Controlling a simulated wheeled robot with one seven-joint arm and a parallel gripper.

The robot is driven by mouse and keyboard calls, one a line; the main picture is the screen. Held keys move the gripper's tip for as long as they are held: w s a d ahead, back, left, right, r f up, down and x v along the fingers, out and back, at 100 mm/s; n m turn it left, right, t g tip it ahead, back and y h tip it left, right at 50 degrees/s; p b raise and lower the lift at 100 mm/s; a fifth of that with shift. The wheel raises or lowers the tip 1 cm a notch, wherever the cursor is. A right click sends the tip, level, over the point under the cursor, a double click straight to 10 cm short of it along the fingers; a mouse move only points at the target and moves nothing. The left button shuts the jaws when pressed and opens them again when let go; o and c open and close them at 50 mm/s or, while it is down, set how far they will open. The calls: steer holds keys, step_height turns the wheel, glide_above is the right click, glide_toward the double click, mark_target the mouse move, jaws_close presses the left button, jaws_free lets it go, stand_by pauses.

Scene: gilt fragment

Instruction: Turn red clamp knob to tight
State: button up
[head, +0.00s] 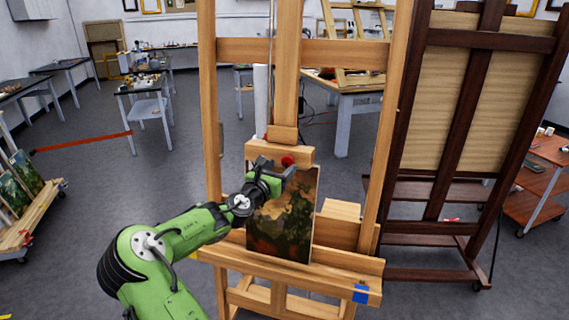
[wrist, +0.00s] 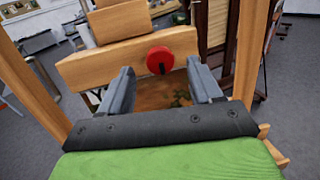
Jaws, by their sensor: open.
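The red clamp knob (head: 288,161) sits on the front of the easel's upper wooden clamp block (head: 262,152). In the wrist view the round red knob (wrist: 160,60) has a dark mark at its lower middle. My gripper (head: 282,172) is just in front of the block, close to the knob. In the wrist view my gripper (wrist: 165,80) is open, with one grey finger on each side below the knob and nothing between them. I cannot tell whether a finger touches the block. A dark landscape painting (head: 285,220) stands under the block, partly hidden by my arm.
The light wooden easel's uprights (head: 208,100) rise on both sides of my gripper. Its lower ledge (head: 320,270) carries a wooden block and a blue patch. A dark easel (head: 450,130) stands close on the right.

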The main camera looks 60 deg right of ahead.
mark_target(286, 162)
steer(key=d, duration=0.4)
steer(key=shift+a, duration=0.1)
steer(key=c, duration=1)
steer(key=shift+c, duration=0.2)
